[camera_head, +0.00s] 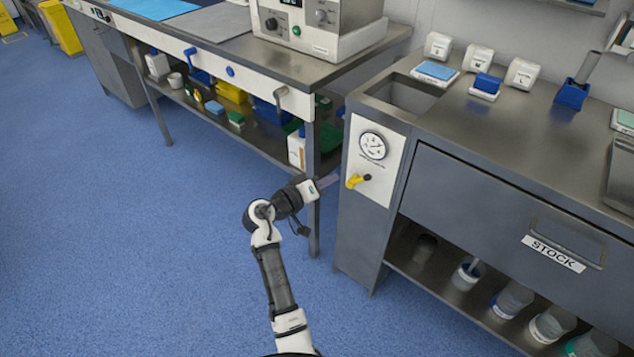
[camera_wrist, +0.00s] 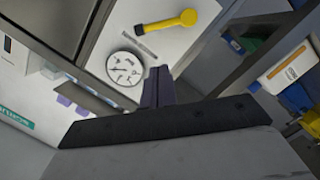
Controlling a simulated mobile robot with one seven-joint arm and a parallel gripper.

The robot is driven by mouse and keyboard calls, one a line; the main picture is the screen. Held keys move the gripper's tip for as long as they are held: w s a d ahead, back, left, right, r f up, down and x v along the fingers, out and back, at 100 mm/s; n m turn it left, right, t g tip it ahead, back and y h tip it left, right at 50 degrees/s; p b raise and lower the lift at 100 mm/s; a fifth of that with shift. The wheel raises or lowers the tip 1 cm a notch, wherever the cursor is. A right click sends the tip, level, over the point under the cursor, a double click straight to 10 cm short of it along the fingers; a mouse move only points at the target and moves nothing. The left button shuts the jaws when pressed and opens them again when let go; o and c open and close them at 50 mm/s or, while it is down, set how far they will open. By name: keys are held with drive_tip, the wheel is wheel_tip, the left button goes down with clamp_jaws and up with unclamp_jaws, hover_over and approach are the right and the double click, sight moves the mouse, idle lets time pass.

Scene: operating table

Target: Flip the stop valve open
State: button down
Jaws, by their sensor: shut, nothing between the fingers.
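The stop valve is a yellow lever (camera_head: 357,181) on a white panel (camera_head: 386,145) at the left end of the right-hand cabinet, below a round gauge (camera_head: 373,145). In the wrist view the shut fingers (camera_wrist: 158,86) point toward the panel near the gauge (camera_wrist: 125,69). The yellow lever (camera_wrist: 170,24) shows above them, and nothing is held.
The drawer marked STOCK (camera_head: 510,205) is right of the panel, above a shelf with several bottles. A left workbench (camera_head: 225,50) has a lower shelf of boxes and a white bottle (camera_head: 297,149) near my gripper.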

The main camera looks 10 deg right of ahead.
sight(360, 180)
drive_tip(key=shift+w+d+f+p, duration=0.2)
drive_tip(key=shift+d+f, duration=0.2)
drive_tip(key=shift+d, duration=0.7)
drive_tip(key=shift+w+d+f+p, duration=0.2)
drive_tip(key=shift+d+f, duration=0.25)
drive_tip(key=shift+d, duration=0.6)
drive_tip(key=shift+w+d+f+p, duration=0.15)
drive_tip(key=shift+d+f+p, duration=0.2)
drive_tip(key=shift+d, duration=0.75)
drive_tip(key=shift+s+d+f+m+y+b, duration=0.35)
drive_tip(key=shift+m+b, duration=0.65)
drive_tip(key=shift+b, duration=0.7)
